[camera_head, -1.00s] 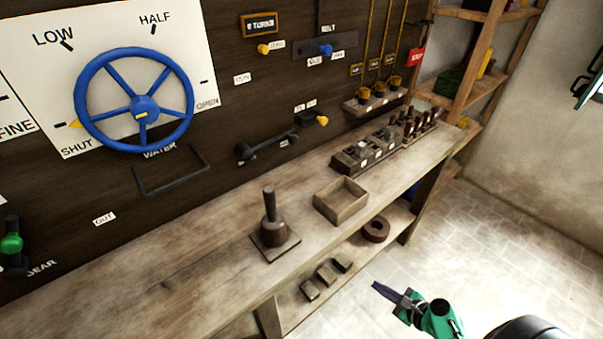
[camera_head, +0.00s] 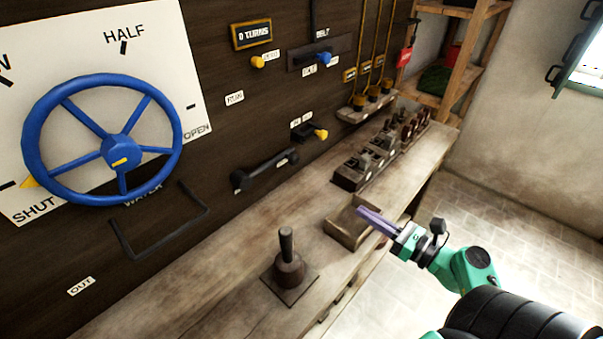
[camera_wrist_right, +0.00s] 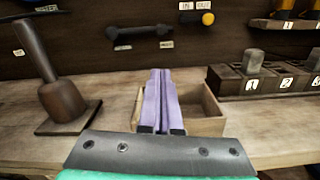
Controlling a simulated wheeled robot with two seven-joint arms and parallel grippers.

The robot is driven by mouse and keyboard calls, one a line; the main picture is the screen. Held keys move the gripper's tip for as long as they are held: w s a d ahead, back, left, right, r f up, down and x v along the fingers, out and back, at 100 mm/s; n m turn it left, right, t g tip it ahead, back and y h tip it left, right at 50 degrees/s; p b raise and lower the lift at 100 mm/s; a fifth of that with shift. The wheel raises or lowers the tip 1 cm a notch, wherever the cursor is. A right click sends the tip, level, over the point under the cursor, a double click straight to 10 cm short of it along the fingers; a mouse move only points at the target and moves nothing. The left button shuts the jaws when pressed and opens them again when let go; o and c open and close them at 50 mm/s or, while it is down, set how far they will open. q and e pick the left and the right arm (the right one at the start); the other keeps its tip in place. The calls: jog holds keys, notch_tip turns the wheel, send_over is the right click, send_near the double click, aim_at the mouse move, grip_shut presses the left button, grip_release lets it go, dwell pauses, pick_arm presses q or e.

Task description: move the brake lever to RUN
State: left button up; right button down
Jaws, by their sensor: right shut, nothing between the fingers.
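A black bar-shaped lever (camera_head: 265,170) lies nearly level on the dark panel, low and just above the bench. I take it for the brake lever, but its small labels are too blurred to read. It also shows in the right wrist view (camera_wrist_right: 138,33). A white RUN plate (camera_head: 234,98) is on the panel above it. My right gripper (camera_head: 361,211) is shut and empty, its purple fingers over the open wooden box, apart from the lever and to its right. In the right wrist view its fingers (camera_wrist_right: 158,76) point towards the panel. My left gripper is not in view.
A mallet-like wooden tool (camera_head: 288,268) stands on the bench in front of the lever. The wooden box (camera_head: 345,238) is beside it. A blue wheel (camera_head: 120,148) and a black bracket (camera_head: 160,228) are at left. A yellow-knobbed lever (camera_head: 320,134) is right of the black lever.

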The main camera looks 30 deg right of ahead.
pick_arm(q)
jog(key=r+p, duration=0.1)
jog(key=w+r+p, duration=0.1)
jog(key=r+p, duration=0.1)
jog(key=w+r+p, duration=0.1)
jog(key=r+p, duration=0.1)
pick_arm(e)
jog(key=x, duration=2)
jog(key=shift+w+f, duration=0.2)
jog(key=shift+w, duration=0.1)
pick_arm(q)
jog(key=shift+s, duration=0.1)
pick_arm(e)
jog(key=shift+w+r, duration=0.1)
